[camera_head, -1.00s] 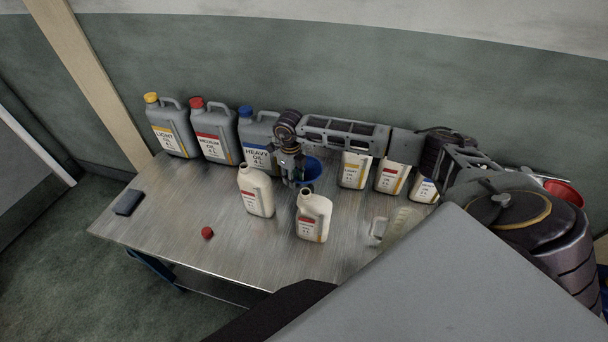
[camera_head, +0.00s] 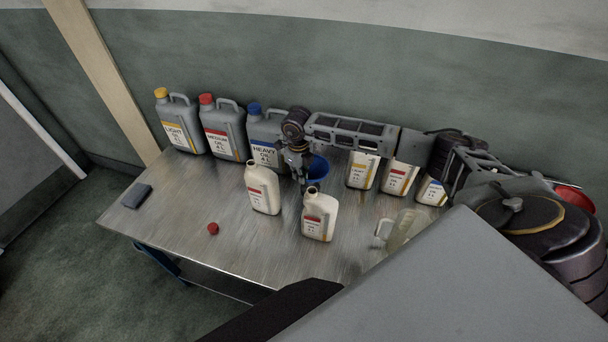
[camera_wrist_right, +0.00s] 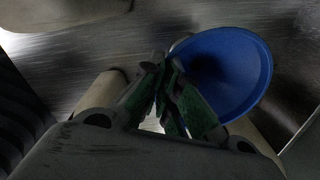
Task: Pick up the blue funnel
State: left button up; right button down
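The blue funnel (camera_head: 318,168) is over the middle of the metal table, behind the two open cream jugs, with its wide mouth up. My right gripper (camera_head: 297,177) points down at the funnel's left side. In the right wrist view the funnel (camera_wrist_right: 235,70) lies right of the fingers, and the green-padded fingertips (camera_wrist_right: 168,68) are close together at its left edge. They look shut on its wall; the exact contact is partly hidden by the fingers. I cannot tell whether the funnel touches the table. My left gripper is not in view.
Cream jugs (camera_head: 263,189) and (camera_head: 319,216) stand in front of the funnel. Several grey oil cans (camera_head: 222,130) stand at the back left, and small labelled bottles (camera_head: 399,177) at the right. A red cap (camera_head: 213,229) and a dark box (camera_head: 137,196) lie at the left.

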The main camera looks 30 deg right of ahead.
notch_tip(320, 180, up, 9)
jog(key=shift+f+b, duration=0.15)
jog(key=shift+b, duration=0.95)
jog(key=shift+r, duration=0.7)
